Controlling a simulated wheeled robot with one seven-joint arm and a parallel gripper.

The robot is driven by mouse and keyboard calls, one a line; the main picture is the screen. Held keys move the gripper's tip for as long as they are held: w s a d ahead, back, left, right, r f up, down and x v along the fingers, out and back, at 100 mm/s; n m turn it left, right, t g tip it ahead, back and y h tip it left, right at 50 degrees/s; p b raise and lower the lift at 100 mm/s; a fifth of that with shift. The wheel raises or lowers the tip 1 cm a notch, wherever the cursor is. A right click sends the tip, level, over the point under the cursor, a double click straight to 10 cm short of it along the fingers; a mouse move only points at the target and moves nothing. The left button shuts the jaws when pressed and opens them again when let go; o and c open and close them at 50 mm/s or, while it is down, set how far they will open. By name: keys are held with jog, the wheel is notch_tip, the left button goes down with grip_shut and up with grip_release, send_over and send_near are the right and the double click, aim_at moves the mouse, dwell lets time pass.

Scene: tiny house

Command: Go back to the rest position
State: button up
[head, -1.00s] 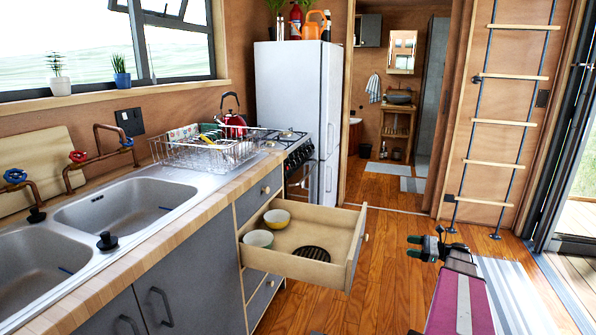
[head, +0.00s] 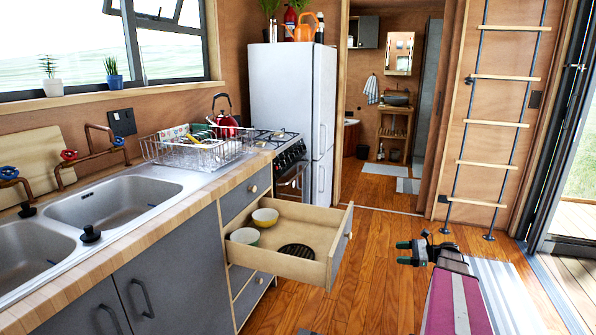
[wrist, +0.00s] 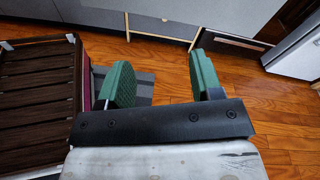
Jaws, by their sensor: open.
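My gripper (head: 411,253) is at the lower right in the head view, over the wooden floor to the right of the open drawer. In the wrist view, my gripper (wrist: 160,85) has its two green fingers spread wide apart with nothing between them. The floor and a grey striped mat show behind the fingers. The gripper is apart from the drawer and touches nothing that I can see.
The open drawer (head: 309,270) juts into the room, holding two bowls and a dark round trivet. The counter with the sinks (head: 110,200) runs along the left. A fridge (head: 283,100) and a ladder (head: 490,155) stand farther back. Wooden floor (head: 370,225) is clear between drawer and gripper.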

jog(key=s+a+f+n+g+h, duration=0.2)
jog(key=s+a+n+h, duration=0.5)
jog(key=a, duration=0.4)
jog(key=s+a+f+n+g+h, duration=0.2)
jog(key=s+a+n+h, duration=0.6)
jog(key=a+n, duration=0.2)
jog(key=shift+a+f+h, duration=0.3)
jog(key=shift+a+f, duration=0.05)
jog(key=shift+f, duration=0.05)
